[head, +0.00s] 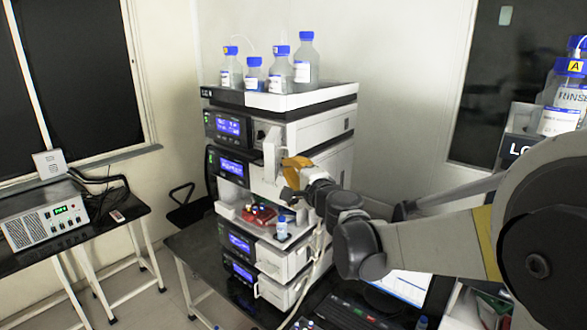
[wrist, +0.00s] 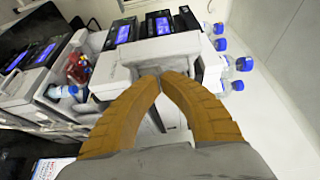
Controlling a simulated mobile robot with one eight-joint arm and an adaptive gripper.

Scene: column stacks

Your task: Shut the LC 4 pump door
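The LC 4 stack (head: 318,139) stands in the middle of the head view, its top tray label only partly legible. An upright white panel (head: 269,162), apparently the pump door, juts out at the stack's front beside the lit displays. My gripper (head: 290,168) is just right of this panel. In the wrist view, the orange fingertips (wrist: 161,76) nearly meet, with nothing clearly held between them. A white panel (wrist: 125,77) lies directly ahead of and around the fingertips. I cannot tell whether they touch it. The panel's hinge and the pump's inside are mostly hidden.
Blue-capped bottles (head: 279,72) stand in the top tray (head: 290,98). Below the panel, an open bay holds red parts (head: 258,215) and a small bottle (head: 281,229). A keyboard (head: 345,313) lies at the front. A side bench (head: 100,228) with a power unit is left.

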